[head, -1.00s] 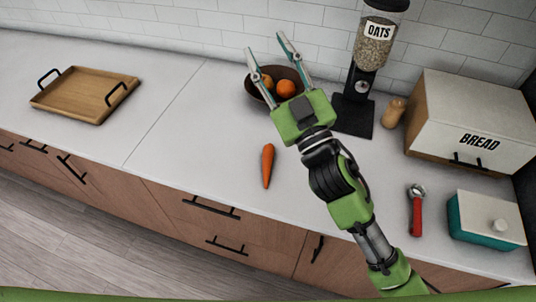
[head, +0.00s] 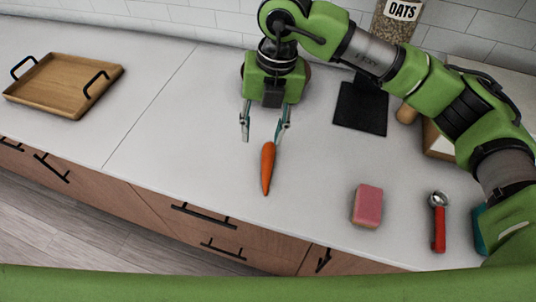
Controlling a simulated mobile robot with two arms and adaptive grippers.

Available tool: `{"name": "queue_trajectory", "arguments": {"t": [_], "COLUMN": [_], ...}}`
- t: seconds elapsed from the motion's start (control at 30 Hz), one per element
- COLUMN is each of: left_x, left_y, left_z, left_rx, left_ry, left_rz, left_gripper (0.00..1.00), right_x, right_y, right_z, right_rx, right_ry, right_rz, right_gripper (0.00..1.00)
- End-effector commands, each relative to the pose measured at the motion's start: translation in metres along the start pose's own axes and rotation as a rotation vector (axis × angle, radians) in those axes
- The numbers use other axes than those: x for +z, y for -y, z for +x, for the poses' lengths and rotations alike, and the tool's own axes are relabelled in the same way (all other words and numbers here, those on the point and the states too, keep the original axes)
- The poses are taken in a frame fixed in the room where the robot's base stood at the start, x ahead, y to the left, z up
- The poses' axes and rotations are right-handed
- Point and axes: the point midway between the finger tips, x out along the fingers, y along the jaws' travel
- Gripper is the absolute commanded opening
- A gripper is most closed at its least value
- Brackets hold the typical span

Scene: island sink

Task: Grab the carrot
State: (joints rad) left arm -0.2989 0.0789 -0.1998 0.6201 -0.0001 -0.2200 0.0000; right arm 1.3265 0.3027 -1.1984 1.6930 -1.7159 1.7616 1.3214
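The orange carrot (head: 267,168) lies on the white countertop (head: 180,150), near the middle of the head view, its thin end towards the front edge. My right gripper (head: 263,137) points down towards the front edge, with its two fingers spread apart and nothing between them. The fingertips are close to the carrot's thick end; the right finger is just beside or above that end, and I cannot tell if they touch. My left gripper is not in view.
A pink sponge (head: 367,206) and a red-handled tool (head: 438,222) lie on the right. A wooden tray (head: 64,84) is at the far left. The oats dispenser (head: 400,20) stands at the back, partly hidden by my arm. The counter left of the carrot is clear.

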Motion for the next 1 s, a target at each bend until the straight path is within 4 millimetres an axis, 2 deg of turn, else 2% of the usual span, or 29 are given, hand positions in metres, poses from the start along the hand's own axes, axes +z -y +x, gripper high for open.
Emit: {"name": "queue_trajectory", "arguments": {"t": [0.07, 0.17, 0.5, 0.77, 1.0], "left_x": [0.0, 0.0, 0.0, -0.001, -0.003], "left_y": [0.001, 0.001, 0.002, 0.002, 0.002], "left_z": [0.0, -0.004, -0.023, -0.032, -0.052], "left_rx": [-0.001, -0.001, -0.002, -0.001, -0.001], "left_ry": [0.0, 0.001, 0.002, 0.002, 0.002], "left_rz": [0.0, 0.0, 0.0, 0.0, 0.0], "left_gripper": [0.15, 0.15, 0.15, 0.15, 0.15], "right_x": [0.007, 0.009, 0.01, 0.011, 0.013], "right_y": [0.012, 0.017, 0.021, 0.023, 0.029], "right_z": [-0.001, 0.007, 0.069, 0.086, 0.119], "right_rx": [-0.048, -0.068, -0.064, -0.063, -0.062], "right_ry": [0.023, 0.028, 0.025, 0.025, 0.024], "right_rz": [0.021, 0.03, 0.028, 0.026, 0.027], "right_gripper": [0.39, 0.39, 0.39, 0.39, 0.39]}}
